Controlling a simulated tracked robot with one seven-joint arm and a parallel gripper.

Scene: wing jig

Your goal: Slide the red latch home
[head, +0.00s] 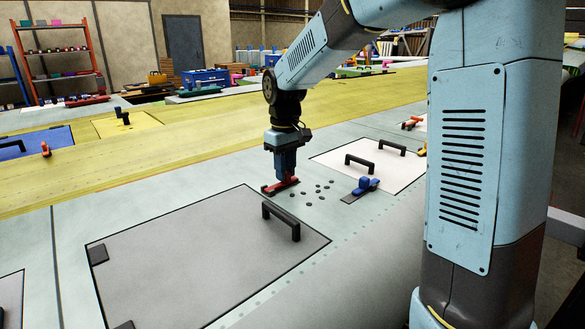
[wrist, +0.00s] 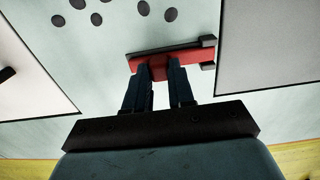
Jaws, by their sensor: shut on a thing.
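The red latch (head: 280,186) lies on the pale panel surface at the far right corner of the large grey hatch cover (head: 190,255). In the wrist view the red latch (wrist: 172,58) is a flat bar with dark rails at its right end, beside the grey cover (wrist: 270,45). My gripper (head: 287,177) points straight down onto the latch. In the wrist view my gripper (wrist: 160,72) has both fingertips at the latch, shut on its raised part, which the fingers partly hide.
Several dark round holes or discs (head: 318,190) dot the panel right of the latch. A black handle (head: 282,220) rises from the grey cover. A blue latch (head: 366,186) sits further right, near a white cover (head: 400,165) with black handles.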

